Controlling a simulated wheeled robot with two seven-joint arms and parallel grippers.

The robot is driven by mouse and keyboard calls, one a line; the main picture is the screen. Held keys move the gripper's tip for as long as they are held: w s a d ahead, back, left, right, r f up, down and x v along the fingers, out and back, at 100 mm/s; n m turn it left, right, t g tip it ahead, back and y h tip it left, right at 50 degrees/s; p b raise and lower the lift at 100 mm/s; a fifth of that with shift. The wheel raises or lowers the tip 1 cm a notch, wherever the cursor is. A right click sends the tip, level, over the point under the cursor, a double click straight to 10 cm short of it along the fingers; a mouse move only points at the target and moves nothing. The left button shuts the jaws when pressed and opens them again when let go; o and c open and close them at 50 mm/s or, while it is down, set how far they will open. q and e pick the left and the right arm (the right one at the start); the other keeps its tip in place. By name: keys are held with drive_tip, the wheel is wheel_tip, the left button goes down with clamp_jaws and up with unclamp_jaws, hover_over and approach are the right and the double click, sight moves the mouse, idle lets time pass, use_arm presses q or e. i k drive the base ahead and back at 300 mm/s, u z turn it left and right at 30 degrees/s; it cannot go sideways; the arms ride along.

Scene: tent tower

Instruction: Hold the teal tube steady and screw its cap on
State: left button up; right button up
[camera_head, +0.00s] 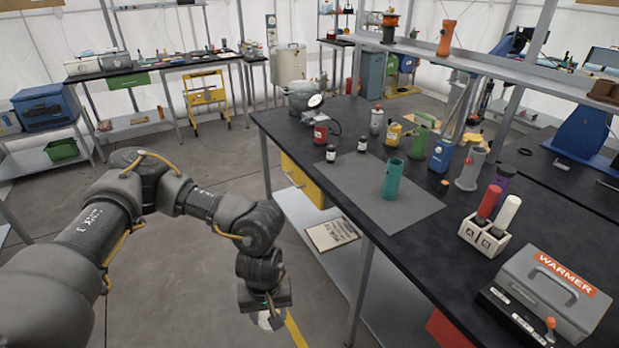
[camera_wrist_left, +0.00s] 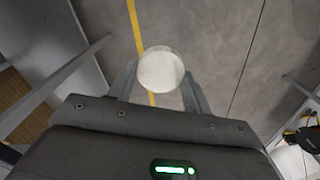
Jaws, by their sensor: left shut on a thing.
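The teal tube (camera_head: 392,179) stands upright on a grey mat (camera_head: 345,185) on the black table, its top open and uncapped. My left gripper (camera_head: 268,316) hangs low in front of the table, over the floor, well apart from the tube. It is shut on a white round object (camera_wrist_left: 161,69), held between the two fingers in the left wrist view; this looks like a cap, but I cannot tell for sure. My right gripper is in neither view.
A rack (camera_head: 484,236) holding a red and a white tube stands right of the mat. A grey warmer (camera_head: 548,292) sits at the near right. Bottles and a grey tube (camera_head: 470,168) stand behind the teal tube. A clipboard (camera_head: 332,234) lies on the lower shelf.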

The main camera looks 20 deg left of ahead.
sight(393, 173)
drive_tip(key=u, duration=1.65)
drive_tip(key=i, duration=3.7)
drive_tip(key=z, duration=4.2)
